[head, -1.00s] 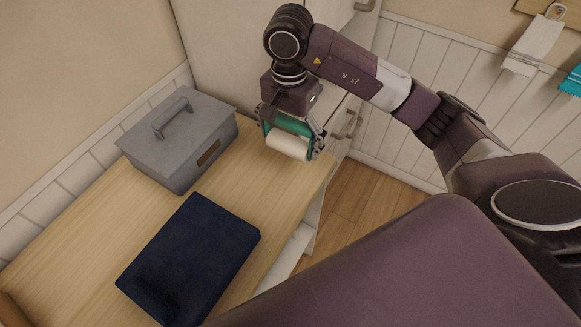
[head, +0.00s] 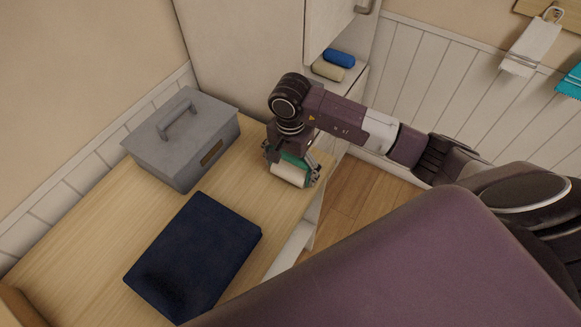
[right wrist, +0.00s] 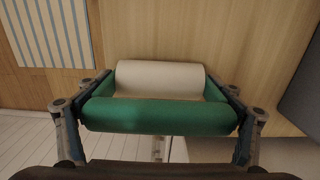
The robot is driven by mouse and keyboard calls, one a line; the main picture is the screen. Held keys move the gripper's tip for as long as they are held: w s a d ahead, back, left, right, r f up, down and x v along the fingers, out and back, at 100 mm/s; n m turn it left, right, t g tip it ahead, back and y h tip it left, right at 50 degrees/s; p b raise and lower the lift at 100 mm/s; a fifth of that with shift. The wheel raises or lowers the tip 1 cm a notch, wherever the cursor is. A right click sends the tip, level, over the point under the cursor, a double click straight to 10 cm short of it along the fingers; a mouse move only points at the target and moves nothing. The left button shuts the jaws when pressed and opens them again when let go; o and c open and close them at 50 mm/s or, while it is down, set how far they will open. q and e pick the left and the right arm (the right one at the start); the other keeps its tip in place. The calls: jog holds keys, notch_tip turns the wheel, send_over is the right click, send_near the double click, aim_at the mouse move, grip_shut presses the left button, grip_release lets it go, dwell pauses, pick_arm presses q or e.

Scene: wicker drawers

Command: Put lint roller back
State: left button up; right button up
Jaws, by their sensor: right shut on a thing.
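The lint roller (head: 289,174), a white roll with a green part, hangs under my right gripper (head: 293,168) over the far right end of the wooden table (head: 75,235). My right gripper is shut on it. In the right wrist view, the lint roller's green part (right wrist: 160,116) lies across between the two fingers, with the white roll beyond it over the wood surface. I cannot tell whether the roller touches the table. My left gripper is not in view.
A grey lidded box (head: 180,138) stands left of the gripper. A folded dark blue cloth (head: 193,257) lies nearer. A white cabinet (head: 235,55) stands behind; a blue roll (head: 339,58) and a beige roll (head: 328,71) lie on its shelf. Wood between box and gripper is bare.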

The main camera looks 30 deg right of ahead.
jog(key=shift+f, duration=0.2)
jog(key=o, duration=0.9)
jog(key=shift+r, duration=0.1)
jog(key=shift+r, duration=0.2)
notch_tip(320, 180, up, 12)
jog(key=p, duration=0.5)
jog(key=shift+p, duration=0.4)
jog(key=shift+f, duration=0.1)
